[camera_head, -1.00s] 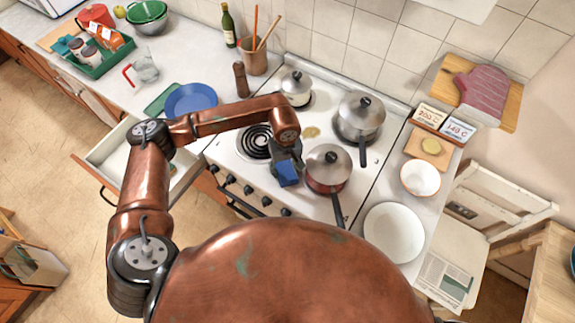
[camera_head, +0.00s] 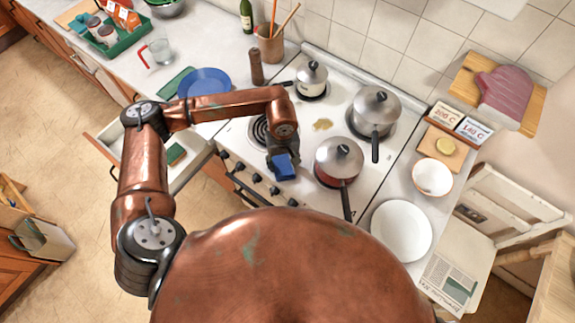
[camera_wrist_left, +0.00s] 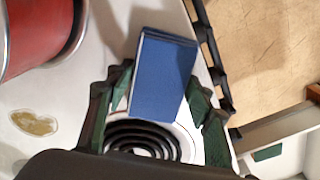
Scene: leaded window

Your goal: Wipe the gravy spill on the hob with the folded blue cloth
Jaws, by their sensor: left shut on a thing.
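The gravy spill (camera_head: 322,125) is a small brownish-yellow patch on the white hob (camera_head: 333,93), between the coil burner and the pans at the back. It also shows in the left wrist view (camera_wrist_left: 34,122), left of the gripper. My left gripper (camera_head: 281,160) is shut on the folded blue cloth (camera_head: 284,168), which sticks out past the fingers. The cloth fills the middle of the left wrist view (camera_wrist_left: 160,78). The gripper is over the front left of the hob, nearer the front edge than the spill. The cloth's height above the hob is unclear. My right gripper is not in view.
A red saucepan (camera_head: 334,178) stands right of the cloth, its handle pointing forward. The coil burner (camera_head: 258,130) is partly hidden by my arm. An open drawer (camera_head: 195,172) juts out at the left.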

